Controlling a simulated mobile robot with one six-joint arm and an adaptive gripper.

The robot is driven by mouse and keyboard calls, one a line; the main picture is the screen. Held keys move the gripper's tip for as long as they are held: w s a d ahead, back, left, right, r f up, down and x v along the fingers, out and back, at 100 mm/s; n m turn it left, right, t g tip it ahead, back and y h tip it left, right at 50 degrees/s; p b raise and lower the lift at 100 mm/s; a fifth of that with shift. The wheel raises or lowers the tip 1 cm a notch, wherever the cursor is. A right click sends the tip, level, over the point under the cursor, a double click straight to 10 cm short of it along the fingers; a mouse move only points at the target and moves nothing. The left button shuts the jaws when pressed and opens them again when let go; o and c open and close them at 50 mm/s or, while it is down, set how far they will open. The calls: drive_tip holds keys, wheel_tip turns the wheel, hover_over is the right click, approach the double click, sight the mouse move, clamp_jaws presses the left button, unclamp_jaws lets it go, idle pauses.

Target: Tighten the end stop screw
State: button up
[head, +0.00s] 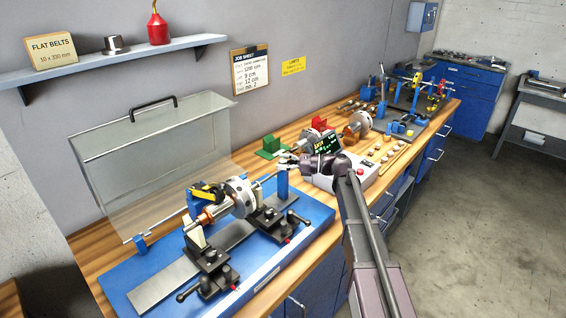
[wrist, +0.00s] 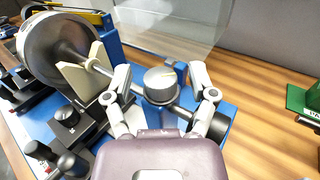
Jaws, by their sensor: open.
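In the head view my gripper (head: 289,161) is at the top of the blue end stop post (head: 283,183), at the right end of the blue balancing machine base (head: 262,278). The knob cannot be made out there.
The rotor (head: 239,196) rests on the machine's supports, left of my gripper. A clear hinged guard (head: 160,160) stands behind it. A display unit (head: 325,145) and a green block (head: 270,148) are close by. Several small parts lie farther right on the wooden bench.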

drive_tip(key=shift+c, duration=0.2)
clamp_jaws()
drive_tip(key=shift+s+m+t, duration=0.15)
drive_tip(key=shift+m+t, duration=0.15)
drive_tip(key=shift+t, duration=0.1)
drive_tip(key=shift+m+t, duration=0.5)
drive_tip(key=shift+t, duration=0.3)
drive_tip(key=m+t, duration=0.1)
drive_tip(key=t, duration=0.1)
drive_tip(key=m+t+h, duration=0.1)
drive_tip(key=t, duration=0.1)
drive_tip(key=shift+s+m+h, duration=0.1)
drive_tip(key=shift+m+h, duration=0.2)
drive_tip(key=shift+w+m+t+h, duration=0.2)
drive_tip(key=shift+m+t+h, duration=2.2)
drive_tip(key=shift+t, duration=0.7)
